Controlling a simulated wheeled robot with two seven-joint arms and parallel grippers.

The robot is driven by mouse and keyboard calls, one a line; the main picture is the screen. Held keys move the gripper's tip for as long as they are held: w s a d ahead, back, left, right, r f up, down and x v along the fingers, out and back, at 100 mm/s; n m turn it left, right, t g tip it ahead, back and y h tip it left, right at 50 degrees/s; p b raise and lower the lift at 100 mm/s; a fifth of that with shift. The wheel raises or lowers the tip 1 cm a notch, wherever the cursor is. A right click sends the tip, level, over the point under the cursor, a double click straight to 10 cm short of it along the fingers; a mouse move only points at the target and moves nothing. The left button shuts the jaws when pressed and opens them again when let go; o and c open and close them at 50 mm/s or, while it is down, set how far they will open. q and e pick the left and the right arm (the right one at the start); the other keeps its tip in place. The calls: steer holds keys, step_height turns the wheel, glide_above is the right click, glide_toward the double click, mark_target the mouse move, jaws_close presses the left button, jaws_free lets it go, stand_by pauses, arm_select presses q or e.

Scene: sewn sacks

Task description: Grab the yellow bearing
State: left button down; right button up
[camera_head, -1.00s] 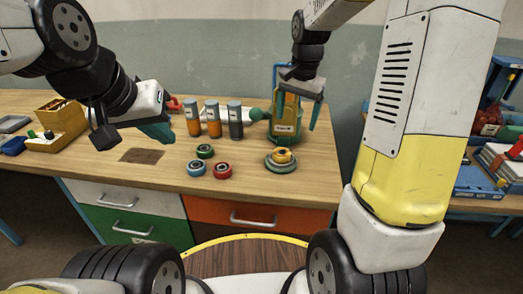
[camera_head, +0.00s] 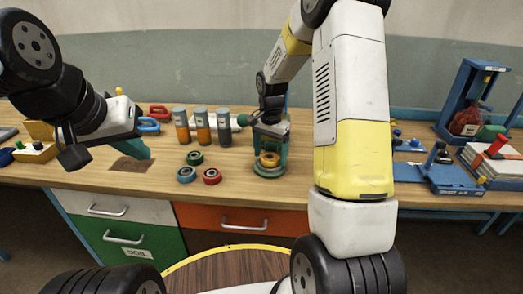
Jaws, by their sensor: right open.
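The yellow bearing (camera_head: 269,160) sits on a wider green-grey round base (camera_head: 262,172) near the front edge of the workbench. My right gripper (camera_head: 270,154) points down over it. Its teal fingers are apart, one on each side of the bearing, and part of the bearing is hidden by the gripper. I cannot tell whether the fingers touch it. My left gripper (camera_head: 142,152) hangs over the left part of the bench, well away from the bearing. Its fingers overlap in this view, so their opening is not clear.
A green bearing (camera_head: 194,158), a blue bearing (camera_head: 186,175) and a red bearing (camera_head: 212,176) lie left of the yellow one. Orange and grey cylinders (camera_head: 202,125) stand behind them. A yellow box (camera_head: 36,150) is at far left; blue fixtures (camera_head: 450,178) stand at right.

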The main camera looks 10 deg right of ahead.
jaws_close()
stand_by(0.4)
